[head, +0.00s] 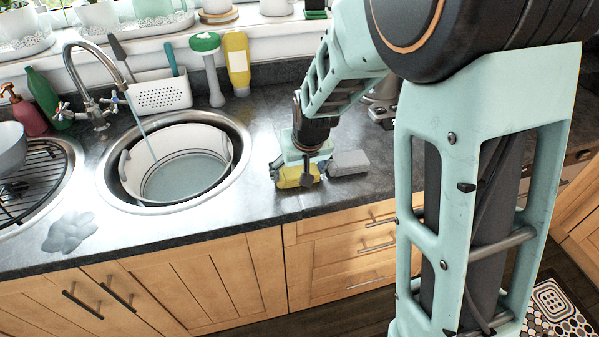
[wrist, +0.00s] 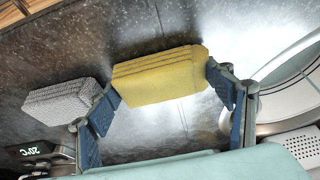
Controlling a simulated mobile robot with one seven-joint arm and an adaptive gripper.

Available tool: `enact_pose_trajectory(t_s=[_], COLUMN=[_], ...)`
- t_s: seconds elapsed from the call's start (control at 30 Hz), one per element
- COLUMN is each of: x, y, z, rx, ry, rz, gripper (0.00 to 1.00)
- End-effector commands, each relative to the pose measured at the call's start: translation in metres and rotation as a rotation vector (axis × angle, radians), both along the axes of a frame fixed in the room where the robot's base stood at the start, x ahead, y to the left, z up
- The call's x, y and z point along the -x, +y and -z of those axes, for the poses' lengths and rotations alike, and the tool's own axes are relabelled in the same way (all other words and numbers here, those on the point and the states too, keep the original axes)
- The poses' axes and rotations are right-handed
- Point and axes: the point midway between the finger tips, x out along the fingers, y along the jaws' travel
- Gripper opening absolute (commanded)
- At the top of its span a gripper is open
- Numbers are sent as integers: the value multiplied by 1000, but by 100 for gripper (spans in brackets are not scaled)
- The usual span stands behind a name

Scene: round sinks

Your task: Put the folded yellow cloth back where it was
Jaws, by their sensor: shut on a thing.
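The folded yellow cloth (wrist: 160,75) is between the two blue-padded fingers of my gripper (wrist: 165,88) in the wrist view, and the gripper is shut on it. In the head view the yellow cloth (head: 298,176) is under my gripper (head: 297,172), at the counter to the right of the round sink. It is at or very near the counter surface; I cannot tell whether it touches. My gripper covers part of it in the head view.
A folded grey cloth (head: 348,162) lies on the counter just right of the yellow cloth; it also shows in the wrist view (wrist: 62,97). The round sink (head: 243,170) with a white basin (head: 222,150) is to the left. The counter's front edge is close by.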

Motion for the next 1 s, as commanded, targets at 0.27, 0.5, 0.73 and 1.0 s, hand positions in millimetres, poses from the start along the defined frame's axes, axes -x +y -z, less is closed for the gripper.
enact_pose_trajectory(t_s=[0.27,0.5,0.73,1.0], x=[0,0,0,9], y=[0,0,0,-3], z=[4,3,1,-26], rx=[0,0,0,-1], ry=[0,1,1,-3], rz=[0,0,0,1], gripper=[52,92,92,92])
